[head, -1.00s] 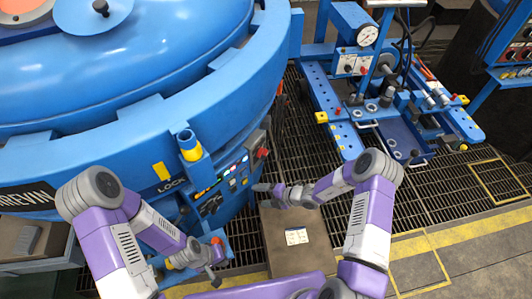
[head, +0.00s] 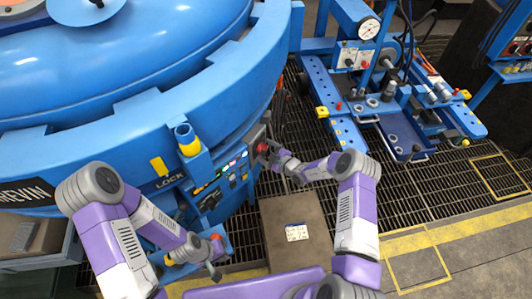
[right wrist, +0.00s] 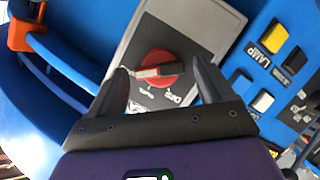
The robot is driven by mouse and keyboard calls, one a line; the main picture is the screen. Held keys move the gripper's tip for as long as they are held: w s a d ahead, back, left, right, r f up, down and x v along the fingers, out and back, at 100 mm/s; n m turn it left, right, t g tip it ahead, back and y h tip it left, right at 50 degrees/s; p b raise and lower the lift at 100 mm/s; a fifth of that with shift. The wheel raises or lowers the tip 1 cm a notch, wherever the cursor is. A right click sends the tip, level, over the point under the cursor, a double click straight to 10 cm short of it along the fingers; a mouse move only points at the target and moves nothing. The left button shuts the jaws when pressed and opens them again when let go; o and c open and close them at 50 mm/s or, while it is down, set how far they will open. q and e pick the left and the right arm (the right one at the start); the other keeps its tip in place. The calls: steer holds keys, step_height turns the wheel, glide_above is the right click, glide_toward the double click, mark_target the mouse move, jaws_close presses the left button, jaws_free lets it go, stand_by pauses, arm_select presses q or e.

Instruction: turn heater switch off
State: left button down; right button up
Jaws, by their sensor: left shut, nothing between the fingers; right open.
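The heater switch (right wrist: 158,70) is a red round rotary knob with a pale grip bar, on a grey plate (right wrist: 200,25) in the right wrist view. In the head view the red knob (head: 262,148) shows on the side of the blue furnace. My right gripper (right wrist: 163,80) is open, with one finger on each side of the knob; I cannot tell whether they touch it. In the head view my right gripper (head: 268,153) is at the knob. My left gripper (head: 216,276) is shut and empty, low at the left, away from the switch.
A blue panel (right wrist: 270,75) marked LAMP, with yellow and white buttons, sits right beside the switch plate. An orange and blue part (right wrist: 28,35) is at the upper left. A brown box (head: 292,225) stands below my right arm. A blue machine with a gauge (head: 368,28) stands at the right.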

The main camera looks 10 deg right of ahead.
steer(key=shift+w+a, duration=0.1)
steer(key=shift+w, duration=0.1)
steer(key=shift+c, duration=0.2)
steer(key=c, duration=1)
